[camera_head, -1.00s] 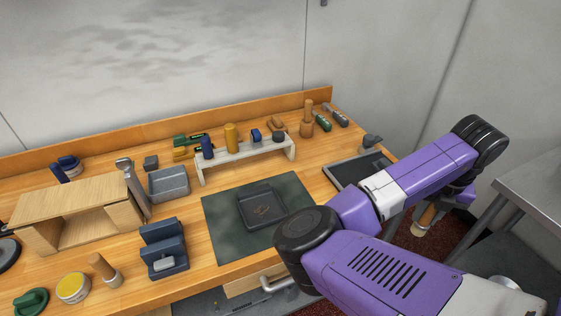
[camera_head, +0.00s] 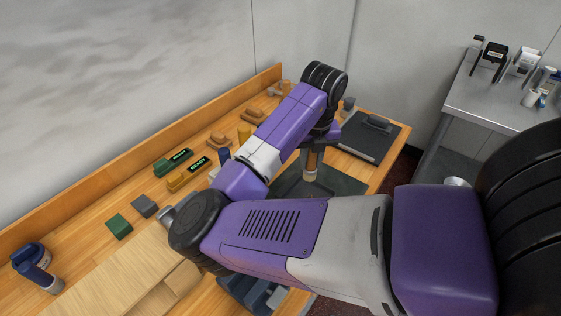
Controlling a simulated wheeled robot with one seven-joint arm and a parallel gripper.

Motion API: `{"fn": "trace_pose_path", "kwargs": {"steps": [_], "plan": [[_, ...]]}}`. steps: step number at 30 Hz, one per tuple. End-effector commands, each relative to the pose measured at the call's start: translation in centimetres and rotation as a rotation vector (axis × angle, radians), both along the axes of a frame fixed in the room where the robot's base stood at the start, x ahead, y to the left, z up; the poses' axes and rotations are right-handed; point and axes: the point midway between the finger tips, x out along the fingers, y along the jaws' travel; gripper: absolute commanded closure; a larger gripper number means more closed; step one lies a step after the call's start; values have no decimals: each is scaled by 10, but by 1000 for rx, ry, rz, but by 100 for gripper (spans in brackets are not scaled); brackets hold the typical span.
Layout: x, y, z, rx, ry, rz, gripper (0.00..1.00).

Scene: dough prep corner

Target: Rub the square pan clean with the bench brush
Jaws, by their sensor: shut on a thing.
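My gripper (camera_head: 314,141) is shut on the bench brush (camera_head: 312,163), which has a wooden handle and a pale lower end. It hangs roughly upright, bristle end down, at the square pan. The dark square pan (camera_head: 289,185) lies on the dark green mat (camera_head: 350,184) on the counter. My arm hides much of the pan and mat. I cannot tell whether the brush touches the pan, and the marks inside it are hidden.
A dark tray (camera_head: 364,143) lies beyond the mat at the counter's right end. Green (camera_head: 172,161) and yellow (camera_head: 187,176) tools lie left of my arm. A steel table (camera_head: 490,105) stands apart at right.

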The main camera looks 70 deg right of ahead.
Motion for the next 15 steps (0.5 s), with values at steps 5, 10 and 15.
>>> {"fn": "trace_pose_path", "kwargs": {"steps": [5,10,15], "plan": [[0,0,-5,0,1,-1,100],[0,0,-17,0,1,0,100],[0,0,-34,0,0,1,100]]}}
